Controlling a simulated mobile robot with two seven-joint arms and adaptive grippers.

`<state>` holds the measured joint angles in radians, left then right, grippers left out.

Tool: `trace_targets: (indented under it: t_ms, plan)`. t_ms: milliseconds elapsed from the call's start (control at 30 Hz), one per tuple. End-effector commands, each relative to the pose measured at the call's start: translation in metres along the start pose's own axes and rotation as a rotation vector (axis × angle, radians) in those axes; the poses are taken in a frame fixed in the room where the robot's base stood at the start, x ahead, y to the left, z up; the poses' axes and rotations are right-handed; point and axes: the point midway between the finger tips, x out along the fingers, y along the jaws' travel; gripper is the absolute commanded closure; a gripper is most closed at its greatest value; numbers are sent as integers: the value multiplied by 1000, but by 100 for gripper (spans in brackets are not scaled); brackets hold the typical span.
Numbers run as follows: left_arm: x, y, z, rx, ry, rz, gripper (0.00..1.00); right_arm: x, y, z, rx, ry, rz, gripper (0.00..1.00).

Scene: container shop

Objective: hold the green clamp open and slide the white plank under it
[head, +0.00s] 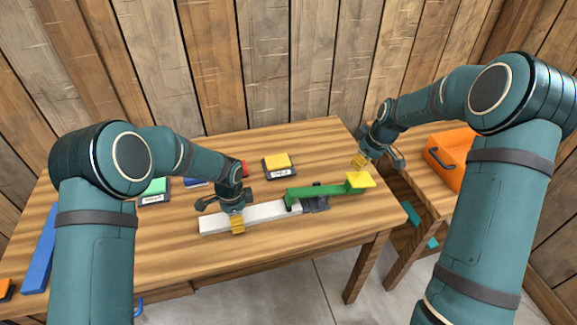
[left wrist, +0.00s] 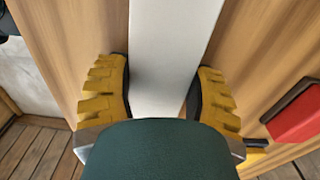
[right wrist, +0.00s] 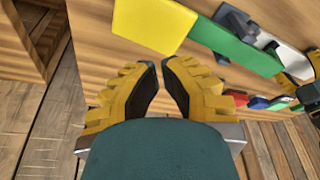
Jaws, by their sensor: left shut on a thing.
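The white plank (head: 262,211) lies flat on the table, its right end at the left, jaw end of the green clamp (head: 325,190). I cannot tell whether it reaches under the jaw. The clamp has a dark base (head: 316,204) and a yellow pad (head: 361,180) at its right end. My left gripper (head: 237,224) is shut on the plank; the left wrist view shows the plank (left wrist: 172,50) between both fingers. My right gripper (head: 359,162) is just behind the yellow pad, apart from it in the right wrist view (right wrist: 161,62), its fingertips nearly together and nothing between them.
A yellow-topped block (head: 278,164) stands behind the clamp. Green (head: 155,187), blue and red blocks stand along the back left. A blue bar (head: 40,248) lies at the left edge. An orange toolbox (head: 446,155) is on the right side table. The table's front is clear.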

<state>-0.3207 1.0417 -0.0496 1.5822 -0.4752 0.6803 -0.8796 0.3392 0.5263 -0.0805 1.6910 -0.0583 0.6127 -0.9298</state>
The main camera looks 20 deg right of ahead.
Motion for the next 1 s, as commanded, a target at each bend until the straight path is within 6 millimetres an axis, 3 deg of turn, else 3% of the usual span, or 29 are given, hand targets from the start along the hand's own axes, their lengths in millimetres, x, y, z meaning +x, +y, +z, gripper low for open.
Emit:
trace_targets:
  t_ms: [400,733,767,833,867,1000]
  plan:
    - [-2,0,-4,3,7,-3,86,-25,1,-8,0,2,2,100]
    - [-2,0,-4,3,8,-4,86,-28,0,-9,1,1,1,100]
    - [-2,0,-4,3,8,-4,37,-28,0,-9,1,1,1,100]
    - [-2,0,-4,3,7,-4,12,-28,0,-9,1,1,1,100]
    - [-2,0,-4,3,6,-3,8,-28,0,-9,1,1,1,100]
    - [-1,0,-2,2,4,-2,8,-28,0,-9,1,1,1,100]
